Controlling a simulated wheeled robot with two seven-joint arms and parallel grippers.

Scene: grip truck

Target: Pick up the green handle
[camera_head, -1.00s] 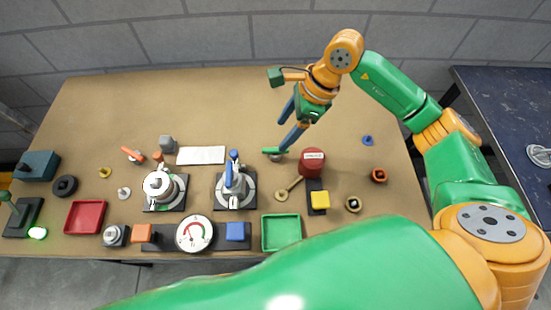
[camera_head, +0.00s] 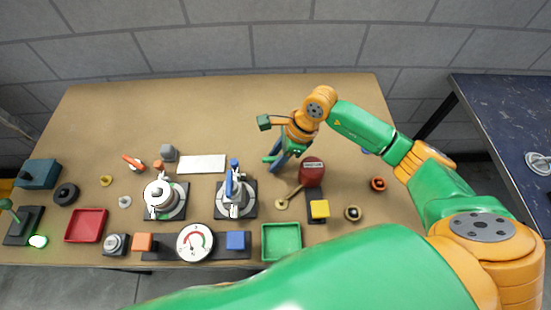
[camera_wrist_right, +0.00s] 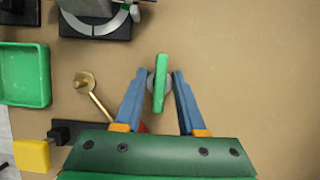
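The green handle (camera_wrist_right: 160,83) is a slim green bar on a grey round base. In the right wrist view it stands between the two blue fingers of my right gripper (camera_wrist_right: 158,88), with a gap showing on each side. The gripper is open and empty. In the head view the green handle (camera_head: 270,159) shows just left of my right gripper (camera_head: 279,160), whose fingers point down and partly hide it. My left gripper is not in view.
A red cylinder (camera_head: 312,171) and a brass key-like part (camera_head: 284,201) lie close by. A yellow block (camera_head: 319,209) and a green tray (camera_head: 281,257) are nearer the front. The table (camera_head: 240,110) is clear behind the gripper.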

